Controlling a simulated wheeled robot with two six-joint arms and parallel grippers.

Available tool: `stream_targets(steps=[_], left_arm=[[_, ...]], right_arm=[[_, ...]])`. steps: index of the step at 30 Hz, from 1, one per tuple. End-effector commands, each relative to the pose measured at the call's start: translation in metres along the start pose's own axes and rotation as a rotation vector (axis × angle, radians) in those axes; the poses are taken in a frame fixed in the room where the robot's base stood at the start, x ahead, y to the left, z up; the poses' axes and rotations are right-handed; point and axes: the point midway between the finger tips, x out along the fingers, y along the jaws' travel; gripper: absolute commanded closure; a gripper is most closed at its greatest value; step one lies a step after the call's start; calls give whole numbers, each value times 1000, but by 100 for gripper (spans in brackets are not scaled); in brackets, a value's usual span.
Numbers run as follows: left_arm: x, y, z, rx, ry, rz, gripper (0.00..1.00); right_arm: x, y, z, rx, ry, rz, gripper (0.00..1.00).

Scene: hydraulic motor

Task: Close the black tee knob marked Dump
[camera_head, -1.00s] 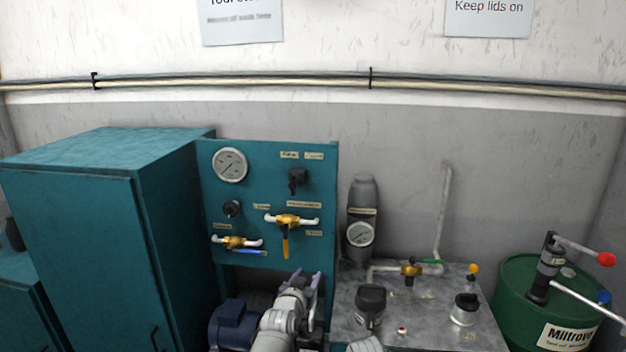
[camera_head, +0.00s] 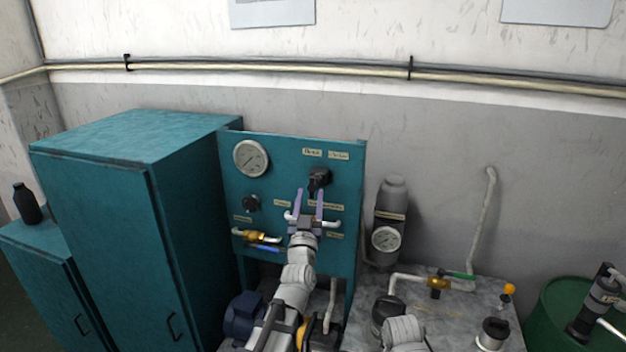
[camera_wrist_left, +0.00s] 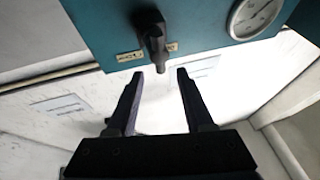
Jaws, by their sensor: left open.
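A black tee-shaped knob (camera_head: 319,180) sticks out of the upper right of the teal panel (camera_head: 285,150), under two small labels too blurred to read surely. It also shows in the left wrist view (camera_wrist_left: 153,38), where the picture is upside down. My left gripper (camera_head: 309,193) is open and empty in front of the panel, its fingertips just below the knob in the head view. In the left wrist view the spread fingers (camera_wrist_left: 160,74) point toward the knob, with a gap between tips and knob. My right gripper does not show.
A pressure gauge (camera_head: 251,158) and a smaller black knob (camera_head: 251,203) are on the panel's left. A brass valve with a blue lever (camera_head: 257,237) sits low. My gripper partly hides another valve with white pipe ends (camera_head: 333,224). A teal cabinet (camera_head: 110,220) stands at left.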

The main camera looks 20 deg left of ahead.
Motion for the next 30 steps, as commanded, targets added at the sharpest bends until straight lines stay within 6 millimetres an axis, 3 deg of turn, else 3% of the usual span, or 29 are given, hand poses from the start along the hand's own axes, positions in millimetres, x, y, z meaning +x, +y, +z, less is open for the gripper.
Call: stream_targets(steps=[10, 20, 30], left_arm=[[56, 0, -1, 0, -1, 0, 48], [61, 0, 0, -1, -1, 1, 48], [60, 0, 0, -1, -1, 1, 84]], right_arm=[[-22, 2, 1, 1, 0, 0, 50], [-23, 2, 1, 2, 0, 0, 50], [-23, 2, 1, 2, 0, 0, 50]])
